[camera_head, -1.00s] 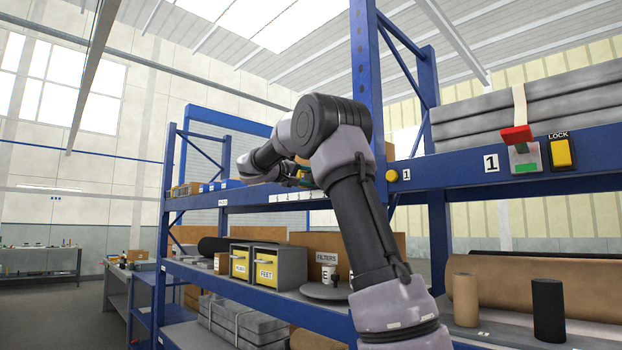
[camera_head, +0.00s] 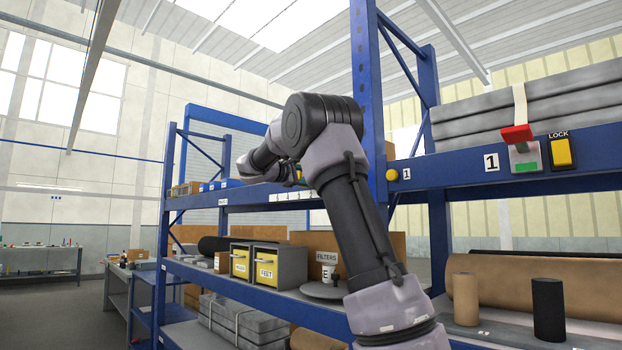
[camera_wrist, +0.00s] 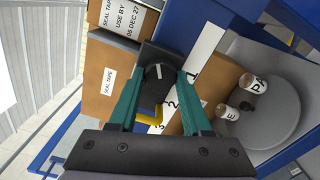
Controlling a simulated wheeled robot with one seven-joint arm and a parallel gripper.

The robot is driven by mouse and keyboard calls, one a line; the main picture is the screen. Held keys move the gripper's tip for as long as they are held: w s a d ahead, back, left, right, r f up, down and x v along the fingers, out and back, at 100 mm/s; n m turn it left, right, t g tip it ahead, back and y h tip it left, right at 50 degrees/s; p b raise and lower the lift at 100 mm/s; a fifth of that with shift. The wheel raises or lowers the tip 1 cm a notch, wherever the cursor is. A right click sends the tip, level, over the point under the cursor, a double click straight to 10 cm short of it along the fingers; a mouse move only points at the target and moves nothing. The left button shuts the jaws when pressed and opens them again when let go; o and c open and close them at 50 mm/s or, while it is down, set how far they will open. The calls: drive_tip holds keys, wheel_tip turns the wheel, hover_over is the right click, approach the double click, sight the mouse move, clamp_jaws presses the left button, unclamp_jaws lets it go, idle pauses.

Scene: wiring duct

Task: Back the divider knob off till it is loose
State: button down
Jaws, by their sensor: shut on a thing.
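In the wrist view a dark round knob (camera_wrist: 158,72) with a short white mark on its face sits in front of a black block, which I take as the divider knob. The teal fingers of my gripper (camera_wrist: 160,80) are shut on it, one on each side. A yellow hooked piece (camera_wrist: 151,117) shows just below the knob, between the fingers. I cannot tell how loose the knob is.
A grey round turntable (camera_wrist: 272,112) with small labelled containers lies to the right. A blue rack upright (camera_head: 366,100) stands just beside my arm, with a yellow knob (camera_head: 392,175) near it.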

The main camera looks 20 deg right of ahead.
drive_tip(key=shift+n, duration=0.7)
drive_tip(key=shift+f, duration=0.1)
drive_tip(key=shift+c, duration=1.7)
unclamp_jaws()
drive_tip(key=v, duration=1)
drive_tip(key=shift+a, duration=0.4)
drive_tip(key=shift+s, duration=0.15)
